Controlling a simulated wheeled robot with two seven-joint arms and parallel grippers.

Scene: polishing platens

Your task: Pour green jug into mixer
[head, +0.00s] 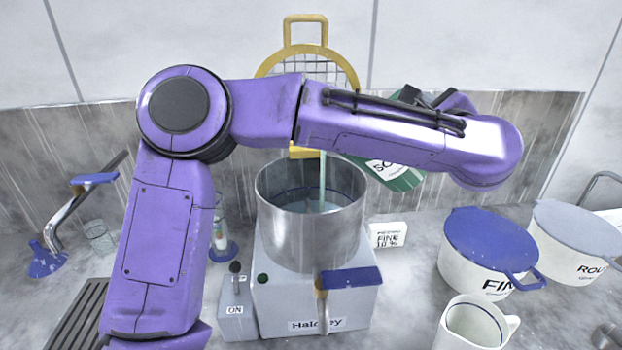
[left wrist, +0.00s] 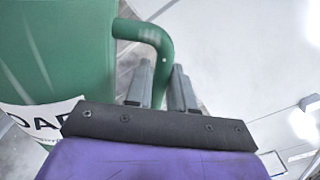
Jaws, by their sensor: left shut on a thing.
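The green jug (head: 405,181) is tilted above the right side of the mixer's steel bowl (head: 310,235), mostly hidden behind my left arm. A thin pale green stream (head: 322,182) falls into the bowl. The bowl sits on the grey mixer base (head: 315,300). In the left wrist view the jug's body (left wrist: 55,50) fills the left side, with part of a label. My left gripper (left wrist: 160,88) is shut on the jug's handle (left wrist: 157,40). My right gripper is in neither view.
A yellow-framed sieve (head: 305,65) stands behind the bowl. A switch box (head: 237,308) is left of the base. A small card (head: 387,235), a blue-lidded pot (head: 490,250), a grey-lidded pot (head: 575,242) and a white jug (head: 475,322) stand to the right.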

